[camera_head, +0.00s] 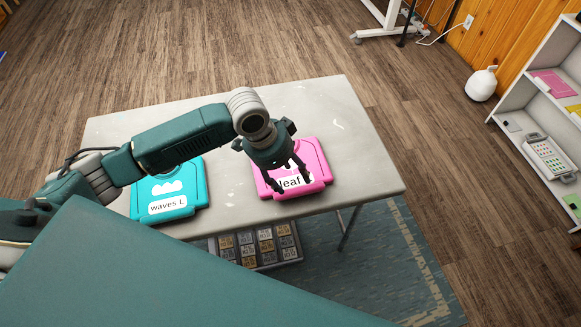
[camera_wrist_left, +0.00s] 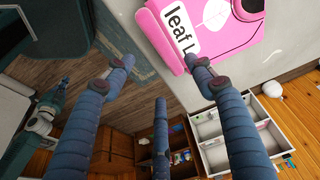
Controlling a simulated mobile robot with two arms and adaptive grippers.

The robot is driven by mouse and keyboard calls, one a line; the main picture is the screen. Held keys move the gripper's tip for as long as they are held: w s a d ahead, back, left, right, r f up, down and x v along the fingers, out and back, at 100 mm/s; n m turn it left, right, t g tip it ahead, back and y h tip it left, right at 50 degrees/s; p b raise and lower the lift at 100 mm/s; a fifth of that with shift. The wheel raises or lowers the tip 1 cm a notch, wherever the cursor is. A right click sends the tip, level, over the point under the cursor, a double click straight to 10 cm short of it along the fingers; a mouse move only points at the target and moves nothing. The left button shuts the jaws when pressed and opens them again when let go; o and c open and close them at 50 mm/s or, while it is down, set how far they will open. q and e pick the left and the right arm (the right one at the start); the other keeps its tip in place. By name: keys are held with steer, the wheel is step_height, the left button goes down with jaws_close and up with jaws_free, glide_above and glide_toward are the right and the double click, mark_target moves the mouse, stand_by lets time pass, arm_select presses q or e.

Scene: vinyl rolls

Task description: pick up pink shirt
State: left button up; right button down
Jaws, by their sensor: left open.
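The pink shirt (camera_head: 319,163) is a flat, folded, pink pack with a white label reading "leaf", lying on the right part of the grey table. In the left wrist view the pink shirt (camera_wrist_left: 226,42) is at the top, with a white leaf shape and its label. My left gripper (camera_head: 292,184) is over the shirt's label side, fingers pointing down and spread. In the left wrist view my left gripper (camera_wrist_left: 160,66) is open with nothing between its fingers; one fingertip overlaps the label edge. I cannot tell whether it touches. My right gripper is not in view.
A teal pack (camera_head: 170,188) labelled "waves L" lies left of the pink one on the grey table (camera_head: 365,168). A crate of small blocks (camera_head: 262,247) sits below the table's front edge. A white shelf (camera_head: 530,110) stands at the right. The table's back is clear.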

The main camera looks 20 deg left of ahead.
arm_select(q)
glide_above(300, 191)
steer(key=s+a, duration=0.1)
steer(key=a, duration=0.1)
step_height(300, 191, down, 4)
steer(key=shift+d+f+p, duration=0.15)
steer(key=shift+f+p, duration=0.1)
steer(key=shift+p, duration=0.15)
steer(key=p+x, duration=0.1)
steer(key=x, duration=0.3)
steer(key=shift+s+d, duration=0.1)
steer(key=shift+s, duration=0.05)
steer(key=shift+d+f, duration=0.1)
steer(key=shift+f, duration=0.55)
steer(key=c, duration=1.3)
steer(key=shift+r, duration=0.1)
steer(key=shift+c, duration=0.2)
